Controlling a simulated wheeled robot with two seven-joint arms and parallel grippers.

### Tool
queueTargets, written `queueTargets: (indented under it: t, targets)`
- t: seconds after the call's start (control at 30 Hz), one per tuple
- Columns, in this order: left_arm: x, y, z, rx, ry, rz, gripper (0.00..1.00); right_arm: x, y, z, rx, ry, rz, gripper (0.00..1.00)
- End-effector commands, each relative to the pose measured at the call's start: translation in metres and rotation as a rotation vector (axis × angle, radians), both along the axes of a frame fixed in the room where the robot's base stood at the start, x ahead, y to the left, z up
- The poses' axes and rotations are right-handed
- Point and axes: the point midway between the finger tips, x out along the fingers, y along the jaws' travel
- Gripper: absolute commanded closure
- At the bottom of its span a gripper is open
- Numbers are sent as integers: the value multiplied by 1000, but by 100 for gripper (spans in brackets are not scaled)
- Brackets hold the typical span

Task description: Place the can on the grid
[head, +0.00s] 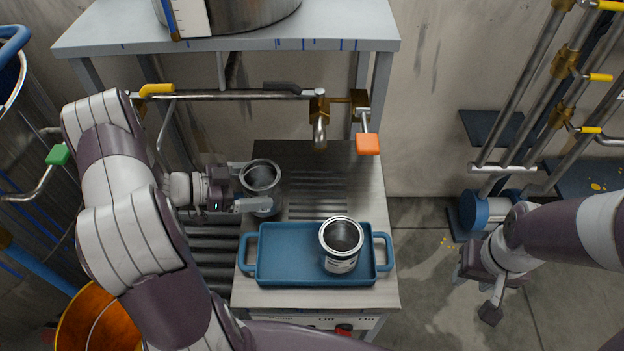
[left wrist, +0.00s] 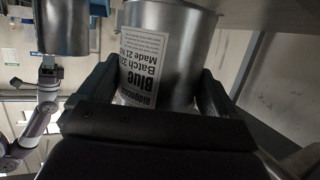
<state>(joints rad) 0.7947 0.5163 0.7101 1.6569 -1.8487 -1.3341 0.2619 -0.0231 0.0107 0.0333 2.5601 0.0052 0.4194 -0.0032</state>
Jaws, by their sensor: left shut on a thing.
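My left gripper (head: 249,186) is shut on an open-topped metal can (head: 262,178), one finger on each side. In the left wrist view this can (left wrist: 172,50) fills the space between the fingers and shows a white label reading "Blue". The can is upright at the left edge of the steel counter, just left of the slatted grid (head: 318,190) under the tap. I cannot tell whether its base touches anything. A second can (head: 341,262) stands upright in a blue tray (head: 285,262). My right gripper (head: 474,293) is empty and open, away over the floor at right.
The tap (head: 320,132) with its orange handle (head: 367,144) is above the back of the grid. A grey shelf (head: 340,28) with a large pot (head: 235,12) is behind. An orange drum (head: 105,320) stands at lower left. Pipes rise at right.

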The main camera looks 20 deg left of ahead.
Motion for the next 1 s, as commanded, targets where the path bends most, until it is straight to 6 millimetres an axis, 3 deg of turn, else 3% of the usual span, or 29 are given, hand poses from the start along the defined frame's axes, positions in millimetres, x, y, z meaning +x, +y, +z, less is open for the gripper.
queueTargets:
  t: [0.07,0.13,0.17,0.4,0.67,0.83,1.0]
  targets:
    - [-1,-1,-17,-3,2,0,44,0,0,-3,0,0,0,60]
    - [8,-14,-12,0,-1,-4,45,0,0,2,0,0,0,60]
    - [12,-19,-12,-1,-1,-5,51,0,0,2,0,0,0,60]
    - [38,-59,-12,-1,0,-4,52,0,0,6,0,0,0,60]
    - [54,-82,-13,0,-1,-1,52,0,0,9,0,0,0,60]
    - [72,-110,-12,0,0,-4,52,0,0,12,0,0,0,60]
    - [72,-109,-26,0,1,1,52,0,0,12,0,0,0,60]
